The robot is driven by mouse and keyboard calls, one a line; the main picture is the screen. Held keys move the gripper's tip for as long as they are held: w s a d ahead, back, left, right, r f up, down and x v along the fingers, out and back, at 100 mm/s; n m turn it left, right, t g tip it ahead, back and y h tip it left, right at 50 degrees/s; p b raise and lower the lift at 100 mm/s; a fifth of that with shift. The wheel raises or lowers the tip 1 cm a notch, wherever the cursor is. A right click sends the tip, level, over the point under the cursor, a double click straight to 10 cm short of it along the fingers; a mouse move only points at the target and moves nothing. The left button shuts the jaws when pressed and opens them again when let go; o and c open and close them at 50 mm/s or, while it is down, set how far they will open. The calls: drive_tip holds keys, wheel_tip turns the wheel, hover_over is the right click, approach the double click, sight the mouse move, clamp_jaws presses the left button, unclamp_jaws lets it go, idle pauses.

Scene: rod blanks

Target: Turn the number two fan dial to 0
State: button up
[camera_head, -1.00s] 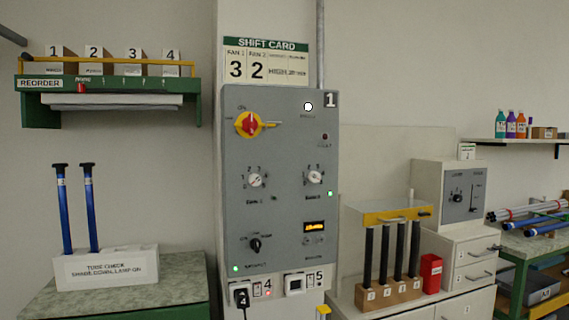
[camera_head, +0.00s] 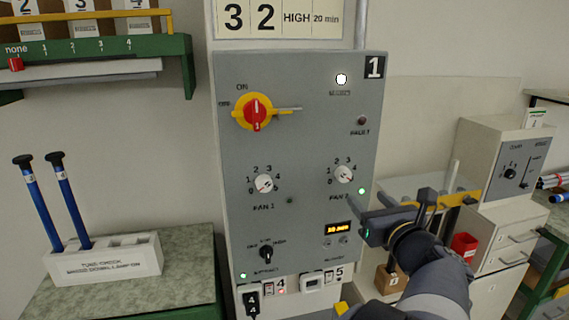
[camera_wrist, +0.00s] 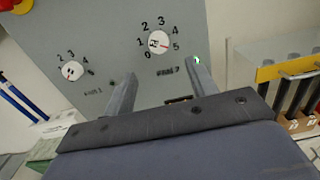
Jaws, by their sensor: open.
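The fan 2 dial (camera_head: 343,174) is a white round knob on the right of the grey panel (camera_head: 300,130), with numbers 0 to 5 around it. It also shows in the wrist view (camera_wrist: 158,42), where it has a small dark and red mark; I cannot tell surely which number this points to. A green lamp (camera_head: 361,191) beside it is lit. My gripper (camera_wrist: 160,70) is open and empty. In the wrist view its two fingers point at the panel, with the dial beyond and between their tips, apart from them. In the head view my gripper (camera_head: 375,218) is low at the panel's right edge.
The similar fan 1 dial (camera_head: 264,184) is to the left. Above is a red and yellow switch (camera_head: 255,112); below are a black knob (camera_head: 266,253) and an orange display (camera_head: 338,228). A rack with a yellow bar (camera_head: 458,199) stands right of the panel.

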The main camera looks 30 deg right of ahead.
sight(345, 178)
drive_tip(key=p+x, duration=0.1)
drive_tip(key=x, duration=0.9)
drive_tip(key=shift+w+a, duration=0.1)
drive_tip(key=shift+w, duration=0.15)
drive_tip(key=c, duration=1)
drive_tip(key=shift+o, duration=0.2)
drive_tip(key=shift+f+b, duration=0.15)
drive_tip(key=shift+b, duration=0.15)
